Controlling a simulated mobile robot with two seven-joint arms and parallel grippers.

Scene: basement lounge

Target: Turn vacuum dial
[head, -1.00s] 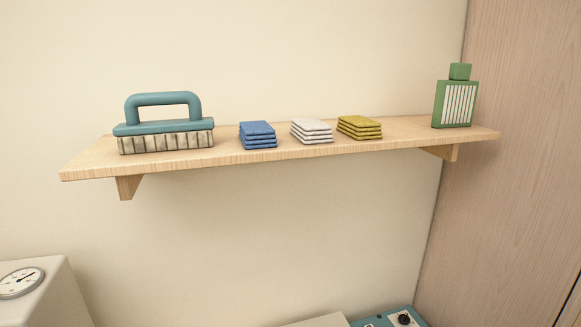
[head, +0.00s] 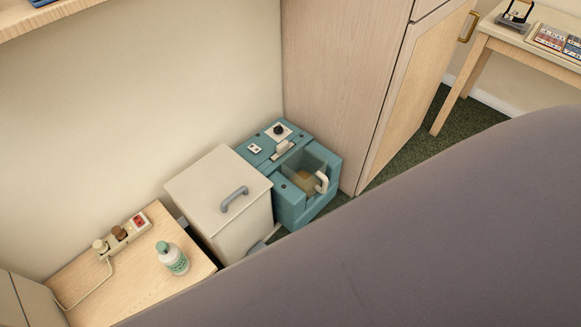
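A teal machine (head: 290,203), which looks like the vacuum, stands on the floor against the wall, between a white bin-like box and a tall wood cabinet. A black round dial (head: 279,130) sits on a white plate on its top, near the back. A small switch plate (head: 255,148) is left of the dial. A clear container with a white handle (head: 322,182) is at its front. The dial's pointer is too small to read. Neither gripper is in view.
A white box with a grey handle (head: 233,200) adjoins the machine's left. A low wooden table (head: 110,280) holds a power strip (head: 122,237) and a bottle (head: 171,258). A large grey rounded surface (head: 400,240) fills the lower right foreground. The wood cabinet (head: 340,80) stands right of the machine.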

